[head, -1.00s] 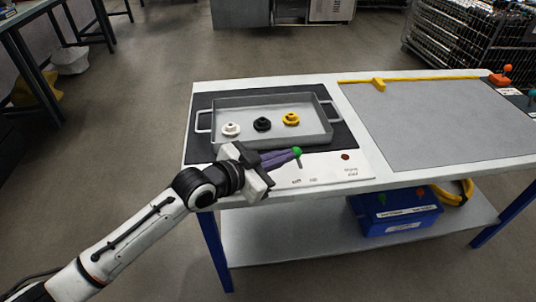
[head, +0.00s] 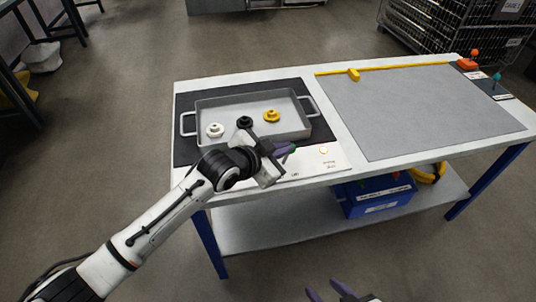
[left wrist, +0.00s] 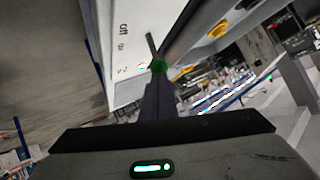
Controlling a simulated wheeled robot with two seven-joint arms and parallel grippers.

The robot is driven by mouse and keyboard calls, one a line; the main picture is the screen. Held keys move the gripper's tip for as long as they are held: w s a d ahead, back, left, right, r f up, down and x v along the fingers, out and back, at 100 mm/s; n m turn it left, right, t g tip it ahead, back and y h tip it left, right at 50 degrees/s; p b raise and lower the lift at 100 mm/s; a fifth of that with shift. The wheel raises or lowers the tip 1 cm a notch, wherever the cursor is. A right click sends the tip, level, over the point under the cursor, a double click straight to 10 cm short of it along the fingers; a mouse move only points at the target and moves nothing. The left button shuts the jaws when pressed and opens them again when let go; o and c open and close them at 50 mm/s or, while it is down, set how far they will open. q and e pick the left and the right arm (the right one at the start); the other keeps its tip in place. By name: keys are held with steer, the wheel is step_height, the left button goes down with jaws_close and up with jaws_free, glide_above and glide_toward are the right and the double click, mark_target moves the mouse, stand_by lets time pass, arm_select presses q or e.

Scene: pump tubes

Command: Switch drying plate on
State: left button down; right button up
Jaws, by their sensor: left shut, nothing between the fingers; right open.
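The drying plate (head: 185,154) is a dark mat on the left of the table, with a grey tray (head: 190,124) on it. Its white control panel (head: 335,160) has printed labels and a small pale round indicator (head: 323,151). A lever with a green knob (left wrist: 158,66) shows in the left wrist view, at the tips of my left gripper (left wrist: 157,76). In the head view my left gripper (head: 287,150) is shut over the panel, and the knob is mostly hidden. My right gripper (head: 328,291) is open at the bottom edge, away from the table.
White (head: 215,130), black (head: 245,122) and yellow (head: 271,115) parts sit in the tray. A grey mat (head: 420,110) with a yellow bar (head: 354,75) covers the right side. A blue box (head: 375,196) stands on the lower shelf.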

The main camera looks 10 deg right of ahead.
arm_select(q)
steer(key=shift+r+p, duration=0.75)
steer(key=s+a+r+p, duration=0.2)
steer(key=s+a+r, duration=0.4)
steer(key=s+r, duration=0.2)
steer(key=shift+s+r, duration=0.15)
steer(key=shift+r, duration=0.65)
